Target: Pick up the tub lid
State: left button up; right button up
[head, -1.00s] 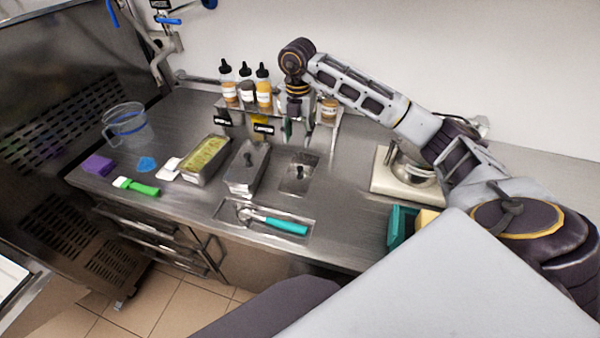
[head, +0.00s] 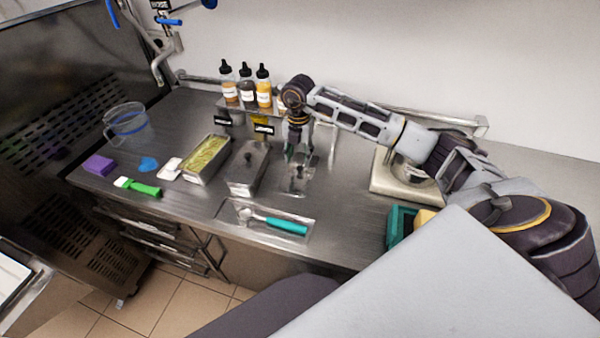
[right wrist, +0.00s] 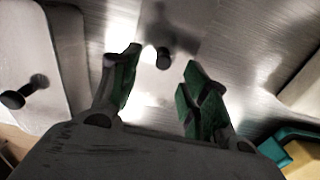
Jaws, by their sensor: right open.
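The tub lid (head: 298,187) is a flat metal plate with a dark knob, lying on the steel counter right of a lidded metal tub. My right gripper (head: 298,155) points down just above it and partly covers it in the head view. In the right wrist view, the open green-padded fingers of the right gripper (right wrist: 160,88) are apart and empty. The knob of the tub lid (right wrist: 163,58) shows between and a little beyond the fingertips, with no contact visible. My left gripper is out of view.
The lidded metal tub (head: 246,170) and an open tub of green contents (head: 206,158) stand to the left. A teal-handled scoop (head: 275,222) lies in front. A shelf with bottles (head: 262,90) is behind. A scale (head: 388,182) stands to the right.

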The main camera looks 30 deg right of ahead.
aim_at(300, 167)
jog(key=shift+f, duration=0.15)
jog(key=shift+s+d+f+p, duration=0.15)
jog(key=shift+f+p, duration=0.3)
jog(key=shift+f, duration=2)
jog(key=shift+c, duration=0.2)
grip_shut()
